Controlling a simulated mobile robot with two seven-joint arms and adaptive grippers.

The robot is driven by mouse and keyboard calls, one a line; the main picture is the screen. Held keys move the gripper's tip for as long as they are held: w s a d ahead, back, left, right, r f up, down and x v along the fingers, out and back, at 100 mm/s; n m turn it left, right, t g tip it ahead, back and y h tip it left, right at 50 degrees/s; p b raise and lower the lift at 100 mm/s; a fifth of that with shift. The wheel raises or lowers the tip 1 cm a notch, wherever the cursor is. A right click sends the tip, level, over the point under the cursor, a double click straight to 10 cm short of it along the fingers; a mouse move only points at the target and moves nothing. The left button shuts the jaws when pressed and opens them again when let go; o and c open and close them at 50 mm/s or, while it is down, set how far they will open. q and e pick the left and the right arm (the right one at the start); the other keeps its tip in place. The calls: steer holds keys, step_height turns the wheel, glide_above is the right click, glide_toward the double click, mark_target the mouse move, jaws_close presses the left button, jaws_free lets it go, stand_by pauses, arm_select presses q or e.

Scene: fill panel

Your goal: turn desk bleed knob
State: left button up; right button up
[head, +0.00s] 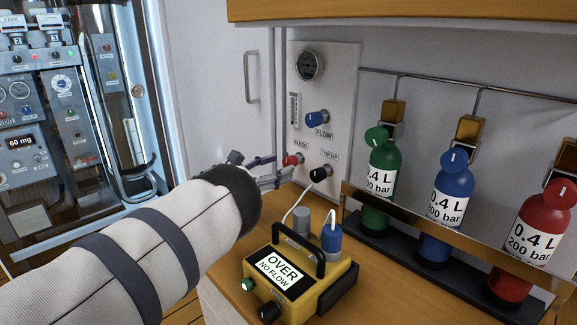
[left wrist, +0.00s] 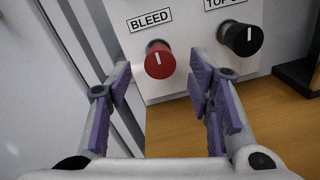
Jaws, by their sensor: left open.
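The red bleed knob (head: 292,159) is on the lower left of the white fill panel (head: 338,95), under its BLEED label. In the left wrist view the red knob (left wrist: 159,60) has a white pointer line standing about upright. My left gripper (head: 272,172) is beside the knob in the head view. In the left wrist view its purple-padded fingers (left wrist: 162,95) are spread open, with the knob ahead between them and apart from the pads. My right gripper is not in view.
The black top-up knob (left wrist: 243,39) is just right of the bleed knob; the blue flow knob (head: 317,117) is above. A yellow meter (head: 300,285) reading OVER NO FLOW stands on the wooden desk (head: 385,290). Green (head: 382,160), blue (head: 455,190) and red (head: 540,225) cylinders stand right.

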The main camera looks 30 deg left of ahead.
mark_target(287, 163)
arm_select(q)
steer(key=x, duration=0.3)
steer(key=shift+f, duration=0.2)
steer(key=shift+w+d+r, duration=0.1)
steer(key=shift+w+r, duration=0.05)
steer(key=shift+w, duration=0.15)
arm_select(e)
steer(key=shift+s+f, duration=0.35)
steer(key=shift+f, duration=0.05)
arm_select(q)
jaws_close()
